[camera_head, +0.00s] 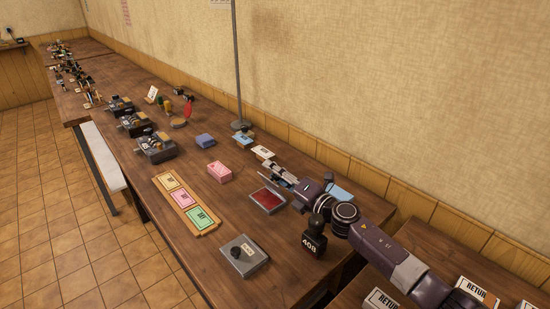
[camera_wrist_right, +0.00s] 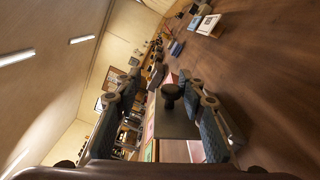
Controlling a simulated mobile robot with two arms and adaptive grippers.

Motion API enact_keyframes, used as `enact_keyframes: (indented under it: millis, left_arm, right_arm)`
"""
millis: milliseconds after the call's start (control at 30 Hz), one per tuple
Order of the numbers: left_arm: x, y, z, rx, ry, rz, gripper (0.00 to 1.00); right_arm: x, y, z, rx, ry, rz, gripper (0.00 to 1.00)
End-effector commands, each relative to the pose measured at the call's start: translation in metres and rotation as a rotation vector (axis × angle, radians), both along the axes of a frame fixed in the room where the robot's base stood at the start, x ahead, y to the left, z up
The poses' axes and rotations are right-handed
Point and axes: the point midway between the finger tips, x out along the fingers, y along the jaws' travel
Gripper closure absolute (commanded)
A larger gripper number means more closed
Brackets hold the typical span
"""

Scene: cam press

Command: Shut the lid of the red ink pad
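The red ink pad (camera_head: 268,200) lies open on the long table, its red surface facing up inside a grey rim. My right gripper (camera_head: 283,176) is just beyond its far edge, low over the table and pointing left. In the right wrist view, the two fingers (camera_wrist_right: 163,82) are spread apart. A grey plate with a dark round knob (camera_wrist_right: 172,92) shows between them; it looks like the pad's raised lid (camera_wrist_right: 177,123). I see no contact between fingers and knob. The lid is hard to separate from the fingers in the head view. My left gripper is not in view.
A closed grey box with a black knob (camera_head: 243,257) stands nearer the front edge. A wooden tray (camera_head: 207,230) with coloured cards and a pink box (camera_head: 219,172) lie to the left. A black block marked 408 (camera_head: 314,240) shows under my right arm. A metal pole (camera_head: 238,70) stands behind.

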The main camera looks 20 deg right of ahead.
Motion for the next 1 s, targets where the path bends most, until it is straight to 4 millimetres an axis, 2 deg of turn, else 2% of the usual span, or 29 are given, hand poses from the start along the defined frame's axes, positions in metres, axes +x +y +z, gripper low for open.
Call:
enact_keyframes:
  millis: [100,300,433,633,1000]
  left_arm:
    - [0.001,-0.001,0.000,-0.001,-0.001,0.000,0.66]
    - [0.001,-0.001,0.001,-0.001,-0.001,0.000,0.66]
    - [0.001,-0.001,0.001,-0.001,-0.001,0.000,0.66]
    - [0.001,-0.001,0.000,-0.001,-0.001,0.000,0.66]
    - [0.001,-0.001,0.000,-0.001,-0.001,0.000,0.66]
  right_arm:
    - [0.001,-0.001,0.027,-0.006,-0.013,0.002,0.66]
    - [0.002,-0.002,0.062,-0.002,-0.022,-0.002,0.66]
    - [0.001,-0.001,0.074,-0.001,-0.016,-0.001,0.66]
    - [0.000,-0.001,0.084,0.001,-0.009,0.000,0.66]
    - [0.000,-0.001,0.085,0.003,-0.004,-0.001,0.67]
